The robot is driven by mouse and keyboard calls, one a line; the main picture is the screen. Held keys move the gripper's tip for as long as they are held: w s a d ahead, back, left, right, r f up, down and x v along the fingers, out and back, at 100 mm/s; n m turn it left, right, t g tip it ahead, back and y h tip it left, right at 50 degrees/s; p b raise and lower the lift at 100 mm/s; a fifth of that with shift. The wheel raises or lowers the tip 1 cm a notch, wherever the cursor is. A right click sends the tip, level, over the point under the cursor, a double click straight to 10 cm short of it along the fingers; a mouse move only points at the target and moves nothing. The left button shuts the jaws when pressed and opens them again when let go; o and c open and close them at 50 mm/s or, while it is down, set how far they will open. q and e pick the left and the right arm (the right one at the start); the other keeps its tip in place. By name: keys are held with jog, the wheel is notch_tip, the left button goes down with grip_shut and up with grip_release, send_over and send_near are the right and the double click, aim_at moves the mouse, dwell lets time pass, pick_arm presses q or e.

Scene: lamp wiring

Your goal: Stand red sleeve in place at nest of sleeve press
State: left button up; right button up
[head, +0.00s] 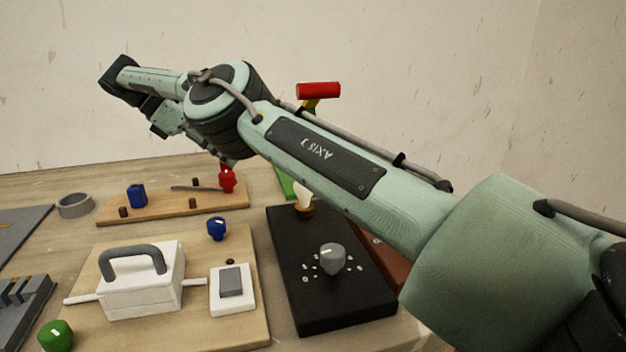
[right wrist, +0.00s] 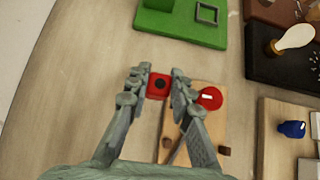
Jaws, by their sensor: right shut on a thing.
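The red sleeve (right wrist: 158,86), a small block with a dark round hole, sits between the fingers of my right gripper (right wrist: 159,78) in the right wrist view. The gripper is shut on it. In the head view my right arm crosses the scene and largely hides this gripper. The sleeve press shows a red handle (head: 318,91) above the arm and a strip of green base (head: 287,186) below it. In the right wrist view, its green base (right wrist: 178,22) carries a grey square nest (right wrist: 207,13), empty and apart from the sleeve. My left gripper is not in view.
A wooden rack (head: 180,207) holds a blue sleeve (head: 137,196) and dark pegs. A red knob (right wrist: 208,98) is close beside the right finger. A black dimmer board (head: 325,300) with a bulb (head: 304,195) and a white switch box (head: 140,285) stand nearer. Bare table lies left of the press.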

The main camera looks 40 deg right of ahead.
jog(key=shift+s+d, duration=0.1)
jog(key=shift+s, duration=0.15)
jog(key=shift+s+d, duration=0.15)
jog(key=shift+d, duration=0.1)
jog(key=s+d, duration=0.4)
jog(key=s, duration=0.1)
jog(key=shift+b, duration=0.35)
jog(key=s+d, duration=0.4)
jog(key=s, duration=0.1)
jog(key=shift+s+d+p, duration=0.3)
jog(key=shift+s, duration=0.25)
jog(key=s+d, duration=0.1)
jog(key=s+d+f, duration=0.1)
jog(key=shift+s, duration=0.3)
jog(key=shift+w+f, duration=0.2)
jog(key=shift+f, duration=0.1)
jog(key=shift+s, duration=0.1)
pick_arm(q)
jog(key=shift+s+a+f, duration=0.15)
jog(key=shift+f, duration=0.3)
